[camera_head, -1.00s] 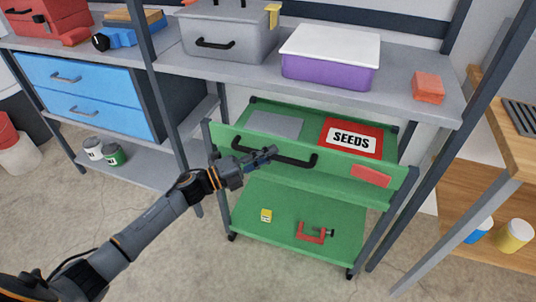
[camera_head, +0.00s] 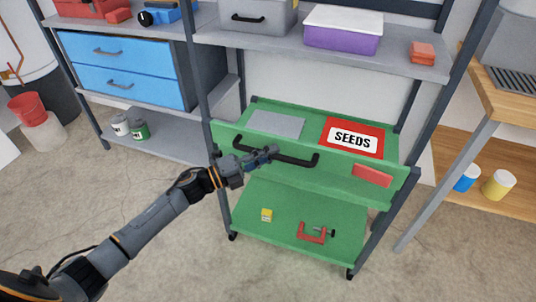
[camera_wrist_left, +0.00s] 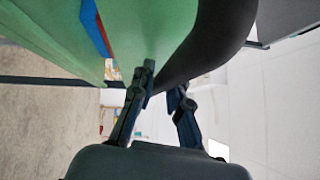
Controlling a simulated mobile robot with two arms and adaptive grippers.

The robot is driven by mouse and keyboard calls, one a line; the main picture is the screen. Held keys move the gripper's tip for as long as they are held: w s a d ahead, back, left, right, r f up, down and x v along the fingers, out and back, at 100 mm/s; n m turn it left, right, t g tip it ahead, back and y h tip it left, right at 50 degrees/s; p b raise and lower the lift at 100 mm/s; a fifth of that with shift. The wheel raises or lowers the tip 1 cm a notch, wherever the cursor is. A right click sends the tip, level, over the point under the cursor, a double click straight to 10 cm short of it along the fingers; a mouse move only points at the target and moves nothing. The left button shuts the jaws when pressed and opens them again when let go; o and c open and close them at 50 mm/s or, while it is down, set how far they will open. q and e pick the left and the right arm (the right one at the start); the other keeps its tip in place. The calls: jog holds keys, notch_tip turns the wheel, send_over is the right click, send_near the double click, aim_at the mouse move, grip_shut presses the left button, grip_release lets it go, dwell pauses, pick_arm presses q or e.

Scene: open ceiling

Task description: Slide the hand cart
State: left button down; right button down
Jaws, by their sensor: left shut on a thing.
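The green hand cart (camera_head: 290,240) stands on the floor in front of the grey shelving, with two decks and dark grey posts. Its black bar handle (camera_head: 296,160) is on the front panel of the top deck. My left gripper (camera_head: 268,154) is shut on the handle near its left part. In the left wrist view the gripper's fingers (camera_wrist_left: 163,90) are at the dark curved handle (camera_wrist_left: 212,40), beside the green panel. The exact contact is partly hidden. My right gripper does not show.
A red SEEDS packet (camera_head: 352,126) and a grey sheet (camera_head: 276,124) lie on the top deck. A red clamp (camera_head: 313,234) and small yellow box (camera_head: 266,215) lie below. A wooden bench (camera_head: 500,100) stands right. Floor in front is clear.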

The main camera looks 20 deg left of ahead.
pick_arm(q)
jog(key=shift+w, duration=0.1)
jog(key=c, duration=1.3)
grip_release()
jog(key=v, duration=1.2)
